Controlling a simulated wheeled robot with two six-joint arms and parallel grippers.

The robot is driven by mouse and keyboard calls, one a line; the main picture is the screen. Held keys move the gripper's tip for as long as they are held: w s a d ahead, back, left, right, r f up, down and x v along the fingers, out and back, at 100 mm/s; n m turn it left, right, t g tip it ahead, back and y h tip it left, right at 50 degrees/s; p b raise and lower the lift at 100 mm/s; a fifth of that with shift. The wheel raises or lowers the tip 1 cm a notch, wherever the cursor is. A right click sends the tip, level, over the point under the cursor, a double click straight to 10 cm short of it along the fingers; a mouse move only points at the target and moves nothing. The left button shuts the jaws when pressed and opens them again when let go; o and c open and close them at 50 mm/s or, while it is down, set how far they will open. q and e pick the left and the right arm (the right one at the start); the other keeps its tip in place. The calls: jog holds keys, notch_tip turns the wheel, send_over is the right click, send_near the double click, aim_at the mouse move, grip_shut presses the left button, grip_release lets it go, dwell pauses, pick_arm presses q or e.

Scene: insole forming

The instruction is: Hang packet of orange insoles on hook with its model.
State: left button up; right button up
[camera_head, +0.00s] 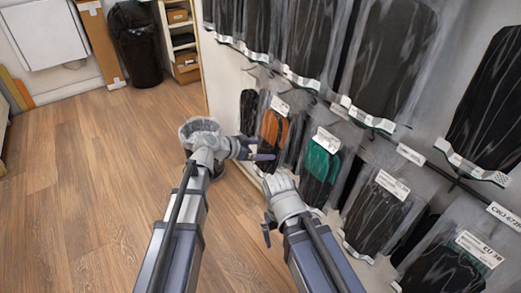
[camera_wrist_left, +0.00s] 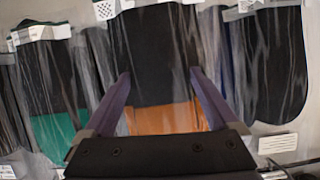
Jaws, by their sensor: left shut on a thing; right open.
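The packet of orange insoles (camera_head: 274,128), black and orange in clear plastic with a white label, is at the wall rack in the head view. My left gripper (camera_head: 268,156) is at its lower part, shut on it. In the left wrist view the orange part (camera_wrist_left: 160,118) shows between the two fingers (camera_wrist_left: 160,78). Whether the packet's top is on a hook cannot be made out. My right gripper (camera_head: 268,228) is open and empty, lower and nearer, in front of the rack.
A packet of green insoles (camera_head: 320,163) hangs just right of the orange one. Packets of black insoles (camera_head: 376,212) fill the lower row, and more (camera_head: 390,55) hang above. A bin with a clear liner (camera_head: 200,128) stands behind my left arm. The wooden floor (camera_head: 80,190) at left is free.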

pick_arm(q)
jog(key=shift+f, duration=0.1)
dwell(0.6)
jog(key=o, duration=1.1)
jog(key=p+v, duration=0.3)
jog(key=v, duration=0.5)
jog(key=shift+p, duration=0.35)
